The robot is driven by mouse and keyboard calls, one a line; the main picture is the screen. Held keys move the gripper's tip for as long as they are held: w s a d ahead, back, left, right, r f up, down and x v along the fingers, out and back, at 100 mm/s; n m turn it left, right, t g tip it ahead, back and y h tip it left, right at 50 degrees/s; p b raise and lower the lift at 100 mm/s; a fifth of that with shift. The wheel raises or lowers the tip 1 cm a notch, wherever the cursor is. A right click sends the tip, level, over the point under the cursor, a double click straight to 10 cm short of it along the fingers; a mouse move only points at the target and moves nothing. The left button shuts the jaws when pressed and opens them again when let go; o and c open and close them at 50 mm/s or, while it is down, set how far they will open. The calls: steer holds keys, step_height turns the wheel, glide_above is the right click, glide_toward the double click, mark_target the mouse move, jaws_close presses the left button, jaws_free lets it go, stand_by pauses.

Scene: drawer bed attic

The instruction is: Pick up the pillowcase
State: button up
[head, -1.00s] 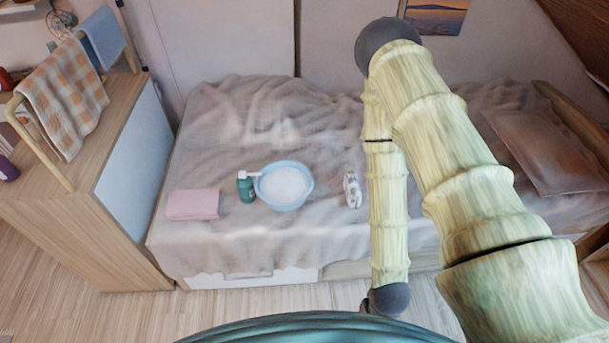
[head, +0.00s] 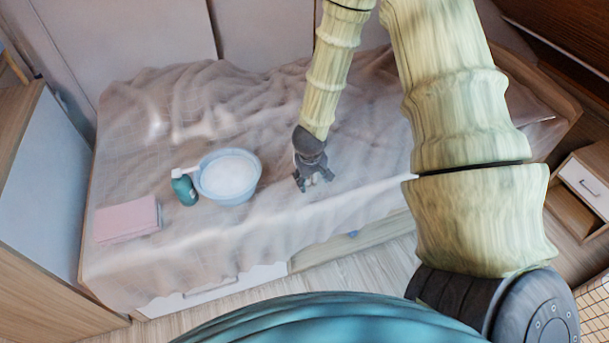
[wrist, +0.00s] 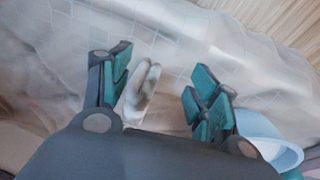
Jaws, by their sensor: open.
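My gripper (head: 314,182) is above the bed, pointing down, right of the basin. In the wrist view its fingers (wrist: 158,88) are apart. A small whitish, patterned soft-looking item (wrist: 140,92) shows between them, nearer the left finger; contact cannot be told. In the head view my gripper mostly hides this item. A pink folded cloth (head: 127,219) lies flat on the bed's front left, well away from my gripper. I cannot tell for certain which of these two is the pillowcase.
A light blue basin (head: 229,177) with whitish contents stands on the bed, with a green pump bottle (head: 184,188) at its left. The basin's edge also shows in the wrist view (wrist: 268,140). The rumpled bed cover (head: 260,110) is clear behind. A wooden cabinet (head: 45,190) stands left.

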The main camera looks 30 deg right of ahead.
steer(key=shift+t+y, duration=0.6)
steer(key=shift+t, duration=0.1)
steer(key=w+d+r+b, duration=0.1)
steer(key=w, duration=0.1)
steer(key=w+d+r+b, duration=0.1)
steer(key=w, duration=0.2)
steer(key=w+d+r+b, duration=0.1)
steer(key=w, duration=0.1)
steer(key=shift+w+r, duration=0.15)
steer(key=shift+w, duration=0.4)
steer(key=b+x, duration=0.1)
steer(key=x, duration=0.4)
steer(key=shift+b, duration=0.35)
steer(key=shift+d+b+x, duration=0.15)
steer(key=shift+b+x, duration=0.2)
steer(key=shift+x, duration=1.05)
steer(key=shift+d+b+x, duration=0.2)
steer(key=shift+b+x, duration=0.1)
steer(key=shift+x, duration=1.05)
steer(key=shift+w+r, duration=0.1)
steer(key=shift+w, duration=0.05)
steer(key=shift+c, duration=0.4)
steer(key=c, duration=1.1)
steer(key=shift+r, duration=0.1)
